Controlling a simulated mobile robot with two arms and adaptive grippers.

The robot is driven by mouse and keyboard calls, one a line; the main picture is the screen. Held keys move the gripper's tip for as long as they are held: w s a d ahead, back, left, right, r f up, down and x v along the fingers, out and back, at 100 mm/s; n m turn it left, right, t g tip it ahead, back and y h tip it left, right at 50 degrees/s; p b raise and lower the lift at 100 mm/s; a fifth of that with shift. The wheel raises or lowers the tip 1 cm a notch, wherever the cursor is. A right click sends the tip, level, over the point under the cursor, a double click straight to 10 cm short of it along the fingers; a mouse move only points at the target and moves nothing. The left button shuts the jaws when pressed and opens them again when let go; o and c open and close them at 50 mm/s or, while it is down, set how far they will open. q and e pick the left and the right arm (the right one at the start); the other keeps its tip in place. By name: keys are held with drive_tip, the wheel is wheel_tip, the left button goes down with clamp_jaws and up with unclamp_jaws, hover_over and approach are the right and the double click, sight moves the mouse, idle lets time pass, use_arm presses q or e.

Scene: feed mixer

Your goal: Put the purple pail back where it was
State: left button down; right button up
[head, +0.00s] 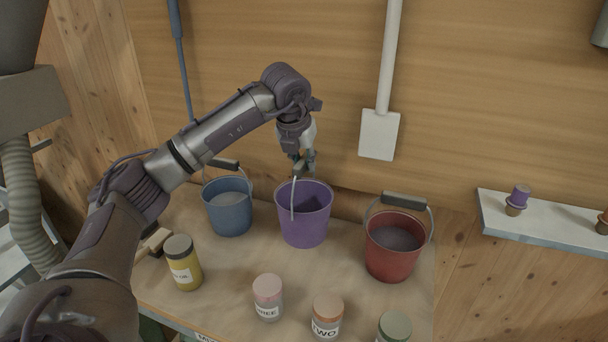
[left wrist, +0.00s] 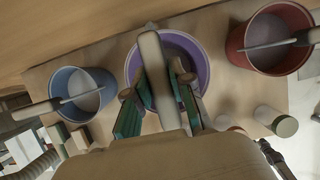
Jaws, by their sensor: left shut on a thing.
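The purple pail (head: 305,228) stands upright between the blue pail (head: 229,214) and the red pail (head: 389,258). Whether its base touches the bench (head: 220,275) or hangs just above it, I cannot tell. My left gripper (head: 304,167) is above the purple pail, shut on its raised handle. In the left wrist view the fingers (left wrist: 157,100) close around the pale handle grip (left wrist: 150,55), with the purple pail (left wrist: 205,65) beneath. My right gripper does not show.
Several lidded jars stand along the front of the bench, including a yellow one (head: 184,265) and one with a pink lid (head: 268,297). A white shovel (head: 379,134) hangs on the wall behind. A shelf (head: 560,233) at right holds a small purple item (head: 519,195).

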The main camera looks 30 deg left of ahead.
use_arm(q)
drive_tip(key=p, duration=0.2)
hover_over(304, 193)
wheel_tip(304, 193, down, 4)
drive_tip(key=shift+f, duration=0.1)
drive_tip(key=shift+f+b, duration=0.15)
drive_tip(key=shift+b, duration=0.2)
drive_tip(key=shift+f, duration=0.15)
drive_tip(key=c, duration=1)
unclamp_jaws()
drive_tip(key=shift+r, duration=0.25)
drive_tip(key=shift+s+r, duration=0.1)
drive_tip(key=shift+r, duration=0.15)
drive_tip(key=b+v, duration=0.2)
drive_tip(key=v, duration=0.9)
drive_tip(key=shift+d+r, duration=0.1)
drive_tip(key=shift+r, duration=0.05)
